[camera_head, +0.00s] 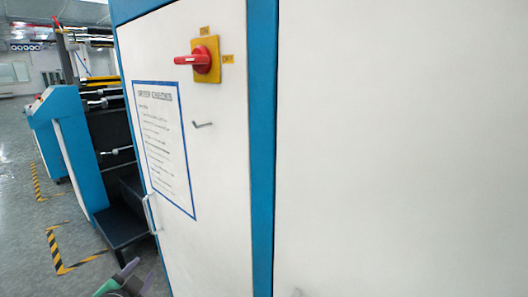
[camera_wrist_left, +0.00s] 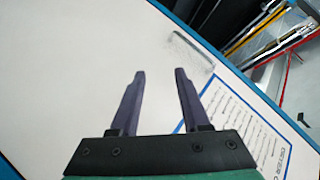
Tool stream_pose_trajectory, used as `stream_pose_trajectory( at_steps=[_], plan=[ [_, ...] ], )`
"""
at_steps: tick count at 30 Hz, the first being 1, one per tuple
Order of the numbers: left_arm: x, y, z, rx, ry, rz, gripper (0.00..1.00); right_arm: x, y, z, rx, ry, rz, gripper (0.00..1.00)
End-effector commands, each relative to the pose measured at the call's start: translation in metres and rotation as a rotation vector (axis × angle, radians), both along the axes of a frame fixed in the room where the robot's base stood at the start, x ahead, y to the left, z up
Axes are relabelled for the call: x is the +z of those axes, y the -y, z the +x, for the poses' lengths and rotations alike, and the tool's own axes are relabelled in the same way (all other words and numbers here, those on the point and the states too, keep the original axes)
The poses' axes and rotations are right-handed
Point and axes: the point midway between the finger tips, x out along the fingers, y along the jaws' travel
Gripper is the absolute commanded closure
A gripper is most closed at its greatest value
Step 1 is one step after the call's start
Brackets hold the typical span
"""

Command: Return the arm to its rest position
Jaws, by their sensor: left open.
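My left gripper (camera_head: 134,277) shows at the bottom edge of the head view, with green and dark parts, below a grey door handle (camera_head: 152,214). In the left wrist view my left gripper (camera_wrist_left: 160,71) has its two dark fingers apart, with nothing between them. It faces a white cabinet door. A grey handle (camera_wrist_left: 192,53) lies beyond and to the right of the fingertips, apart from them in the picture. My right gripper is in neither view.
A tall white cabinet (camera_head: 400,140) with blue trim fills the right. Its door carries a red rotary switch (camera_head: 200,60) and a blue-framed notice (camera_head: 163,145). A blue machine (camera_head: 62,150) stands at left. Striped tape (camera_head: 55,250) marks the open floor.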

Motion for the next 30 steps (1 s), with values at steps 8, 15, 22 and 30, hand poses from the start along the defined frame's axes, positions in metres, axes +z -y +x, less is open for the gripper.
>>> stream_pose_trajectory(
  at_steps=[8,15,22,30],
  plan=[
    [-0.136,0.03,-0.107,0.203,-0.502,-0.403,0.54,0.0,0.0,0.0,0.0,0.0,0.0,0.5],
    [-0.197,0.058,-0.182,0.344,-0.803,-0.578,0.54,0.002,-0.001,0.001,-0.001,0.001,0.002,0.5],
    [-0.289,0.059,-0.175,0.349,-0.841,-0.561,0.54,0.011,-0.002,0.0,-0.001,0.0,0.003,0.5],
    [-0.428,0.052,-0.23,0.361,-0.915,-0.535,0.54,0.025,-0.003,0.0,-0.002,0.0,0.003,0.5]
  ],
)
